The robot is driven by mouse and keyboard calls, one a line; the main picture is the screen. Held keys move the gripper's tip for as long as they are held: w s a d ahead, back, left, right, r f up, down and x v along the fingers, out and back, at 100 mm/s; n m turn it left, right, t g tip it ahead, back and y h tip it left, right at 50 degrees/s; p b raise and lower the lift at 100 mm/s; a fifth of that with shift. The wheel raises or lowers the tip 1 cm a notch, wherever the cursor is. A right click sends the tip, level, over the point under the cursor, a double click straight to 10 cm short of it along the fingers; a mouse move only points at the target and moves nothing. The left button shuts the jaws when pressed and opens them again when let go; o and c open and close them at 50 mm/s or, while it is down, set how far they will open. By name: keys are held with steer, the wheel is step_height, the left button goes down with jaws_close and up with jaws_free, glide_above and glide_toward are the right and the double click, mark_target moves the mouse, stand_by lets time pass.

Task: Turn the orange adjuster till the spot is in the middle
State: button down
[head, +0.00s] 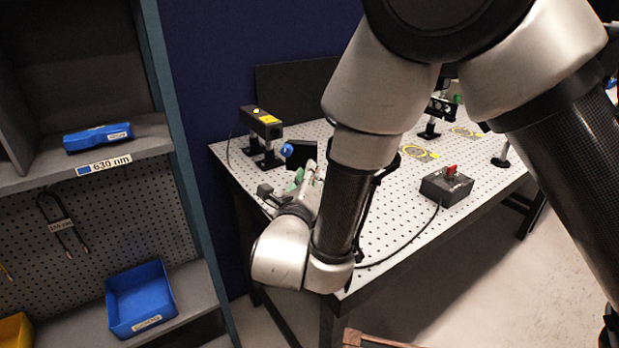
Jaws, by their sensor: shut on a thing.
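My gripper (308,177) is at the left part of the perforated optical table (392,213), just in front of a small black mount (302,153) with a blue knob (287,150) on its left. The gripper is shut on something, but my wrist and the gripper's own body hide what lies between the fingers. I cannot make out an orange adjuster. I see no light spot.
A black laser-like box (262,122) with yellow labels stands behind the gripper. A black control box (446,187) with a red switch sits right of my forearm, its cable running across the table. Post-mounted optics (432,128) stand farther back. Shelves with blue bins (140,297) are at left.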

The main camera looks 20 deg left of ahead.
steer(key=shift+m, duration=0.3)
steer(key=m, duration=0.8)
steer(key=shift+m, duration=0.3)
steer(key=m, duration=0.5)
steer(key=shift+m, duration=2.5)
steer(key=c, duration=1.3)
jaws_free()
steer(key=shift+o, duration=0.2)
steer(key=shift+r, duration=0.1)
steer(key=shift+a+r, duration=0.1)
